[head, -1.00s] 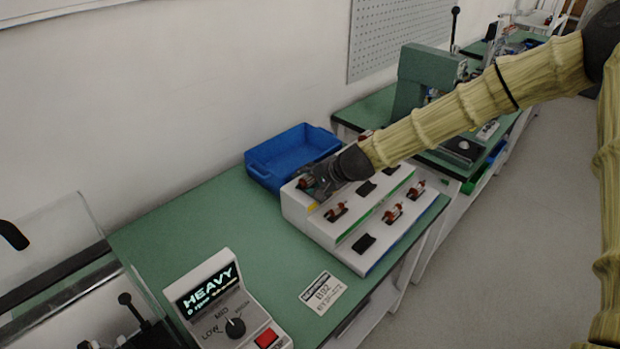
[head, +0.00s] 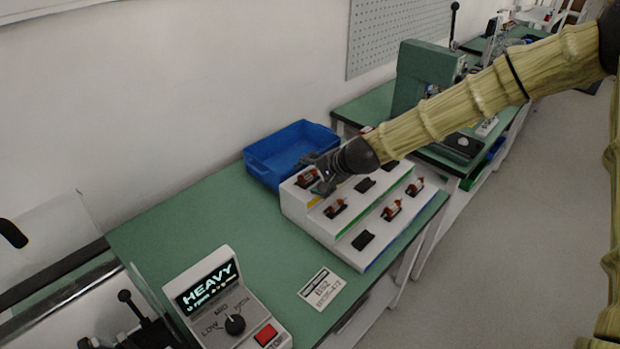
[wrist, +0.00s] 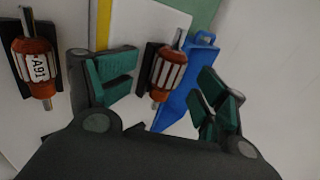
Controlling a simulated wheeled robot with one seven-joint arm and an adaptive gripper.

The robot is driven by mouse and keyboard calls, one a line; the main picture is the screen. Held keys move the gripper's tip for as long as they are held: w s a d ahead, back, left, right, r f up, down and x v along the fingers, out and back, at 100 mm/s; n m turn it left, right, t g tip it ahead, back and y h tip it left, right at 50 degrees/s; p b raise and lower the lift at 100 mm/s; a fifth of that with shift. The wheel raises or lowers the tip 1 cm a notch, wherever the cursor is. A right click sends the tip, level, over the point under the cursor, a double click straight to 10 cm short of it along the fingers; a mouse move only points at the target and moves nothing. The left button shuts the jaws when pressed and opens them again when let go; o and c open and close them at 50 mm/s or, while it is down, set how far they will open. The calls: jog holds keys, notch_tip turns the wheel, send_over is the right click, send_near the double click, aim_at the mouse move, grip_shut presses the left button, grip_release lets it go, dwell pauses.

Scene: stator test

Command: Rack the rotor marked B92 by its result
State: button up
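A copper-and-white rotor (head: 307,178) sits in a black cradle at the left end of the rack's top tier. In the wrist view this rotor (wrist: 168,72) lies between my spread green-padded fingers, with no readable mark. My gripper (head: 322,178) is open, just right of and above it in the head view. The white stepped rack (head: 300,208) has yellow, green and blue edge strips. A rotor marked A91 (wrist: 38,68) sits one tier lower. The tester screen (head: 208,286) reads HEAVY with a 0 rpm line. A card (head: 321,290) on the bench reads B92.
Two more rotors (head: 391,210) (head: 415,187) sit on the rack. Empty cradles (head: 363,241) (head: 365,185) show there too. A blue bin (head: 268,160) stands close behind the rack. A green press (head: 425,72) stands on the farther bench.

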jog(key=v, duration=1)
jog(key=shift+s+r, duration=0.25)
jog(key=shift+d+r, duration=0.1)
jog(key=shift+d, duration=0.05)
